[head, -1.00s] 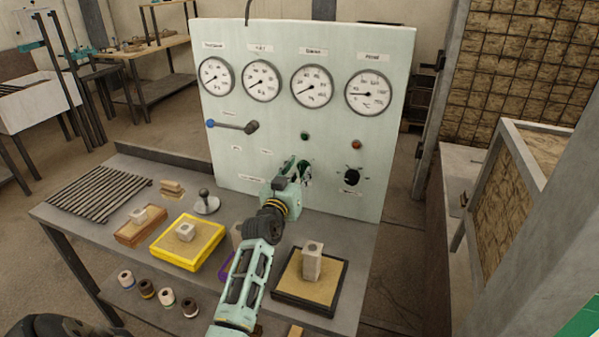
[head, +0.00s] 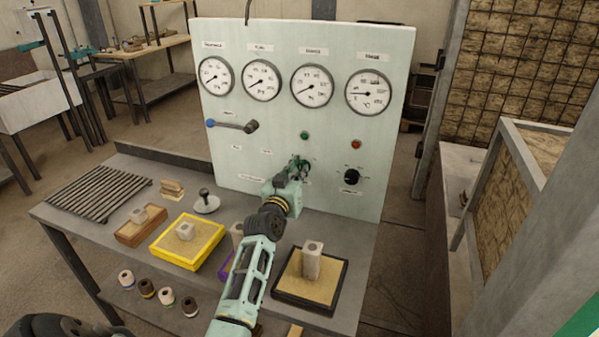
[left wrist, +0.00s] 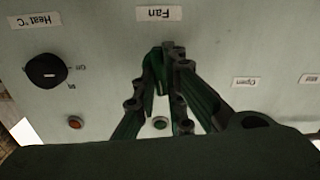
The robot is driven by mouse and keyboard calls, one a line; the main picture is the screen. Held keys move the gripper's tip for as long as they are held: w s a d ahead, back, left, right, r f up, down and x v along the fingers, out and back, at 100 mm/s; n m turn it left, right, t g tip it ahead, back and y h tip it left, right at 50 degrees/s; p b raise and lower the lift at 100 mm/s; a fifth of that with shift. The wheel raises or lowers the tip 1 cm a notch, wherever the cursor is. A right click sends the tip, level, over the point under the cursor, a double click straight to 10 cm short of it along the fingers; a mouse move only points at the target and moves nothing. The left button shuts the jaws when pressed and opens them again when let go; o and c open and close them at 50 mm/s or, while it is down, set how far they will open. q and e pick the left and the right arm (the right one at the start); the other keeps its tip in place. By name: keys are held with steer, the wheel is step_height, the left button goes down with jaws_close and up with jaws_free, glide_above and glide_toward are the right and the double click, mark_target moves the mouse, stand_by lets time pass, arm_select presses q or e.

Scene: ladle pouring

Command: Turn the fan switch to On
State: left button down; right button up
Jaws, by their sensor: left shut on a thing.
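The pale green control panel (head: 225,140) stands upright at the back of the table. My left gripper (head: 299,165) is against its lower middle, below the green light (head: 305,135). In the left wrist view, which shows the panel upside down, the fingers (left wrist: 166,62) are closed together just by the "Fan" label (left wrist: 159,13). The gripper is shut on the fan switch, which the fingers hide, so its setting cannot be read. The black heat knob (head: 352,176) is to the right in the head view and also shows in the left wrist view (left wrist: 46,70).
Several gauges (head: 312,87) line the top.

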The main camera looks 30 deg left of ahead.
arm_select(q)
steer(key=shift+m, duration=0.3)
steer(key=shift+d+f+m+p, duration=0.1)
steer(key=shift+m+p, duration=0.6)
steer(key=shift+m, duration=1.65)
steer(key=shift+d+m+p, duration=0.1)
steer(key=shift+m+p, duration=0.55)
steer(key=shift+m, duration=2)
steer(key=c, duration=1.8)
jaws_free()
